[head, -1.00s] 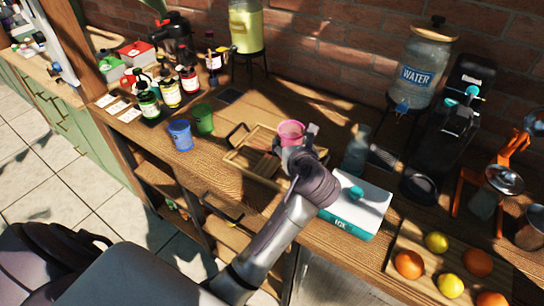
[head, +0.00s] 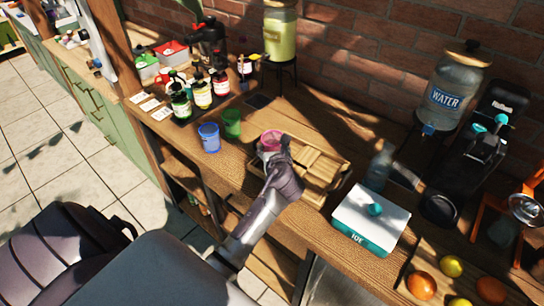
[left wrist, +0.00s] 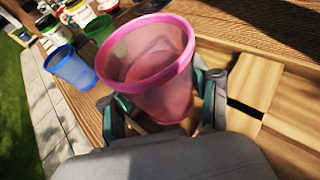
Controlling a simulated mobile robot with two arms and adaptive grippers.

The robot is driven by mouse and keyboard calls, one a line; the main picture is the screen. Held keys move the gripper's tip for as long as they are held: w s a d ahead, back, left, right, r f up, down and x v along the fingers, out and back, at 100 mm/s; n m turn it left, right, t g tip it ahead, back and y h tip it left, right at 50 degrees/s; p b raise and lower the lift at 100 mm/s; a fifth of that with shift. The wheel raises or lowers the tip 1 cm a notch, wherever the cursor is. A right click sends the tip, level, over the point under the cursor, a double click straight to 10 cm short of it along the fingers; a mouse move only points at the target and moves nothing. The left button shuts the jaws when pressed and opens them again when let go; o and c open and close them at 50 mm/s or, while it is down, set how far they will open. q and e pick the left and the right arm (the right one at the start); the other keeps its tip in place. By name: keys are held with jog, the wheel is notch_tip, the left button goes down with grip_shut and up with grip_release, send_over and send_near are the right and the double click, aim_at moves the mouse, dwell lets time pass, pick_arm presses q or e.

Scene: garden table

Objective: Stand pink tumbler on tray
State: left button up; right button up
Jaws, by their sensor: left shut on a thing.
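The pink tumbler (head: 271,139) is upright or nearly so in my left gripper (head: 274,150), at the left end of the slatted wooden tray (head: 335,185). In the left wrist view the pink tumbler (left wrist: 150,70) sits between the two fingers of my left gripper (left wrist: 162,108), which is shut on it. Tray slats (left wrist: 255,82) show to its right. The tumbler's base is hidden, so I cannot tell whether it touches anything. My right gripper is not in view.
A blue tumbler (head: 209,138) and a green tumbler (head: 231,123) stand left of the tray. Syrup bottles (head: 181,103) stand behind them. An ice box (head: 370,222) and a clear bottle (head: 379,168) are to the right. The counter behind the tray is mostly clear.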

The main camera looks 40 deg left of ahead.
pick_arm(q)
jog(key=shift+a+f, duration=0.15)
jog(key=shift+f, duration=1.95)
jog(key=shift+s+f, duration=0.1)
jog(key=o, duration=1.4)
jog(key=b+v, duration=0.1)
jog(key=v, duration=1.1)
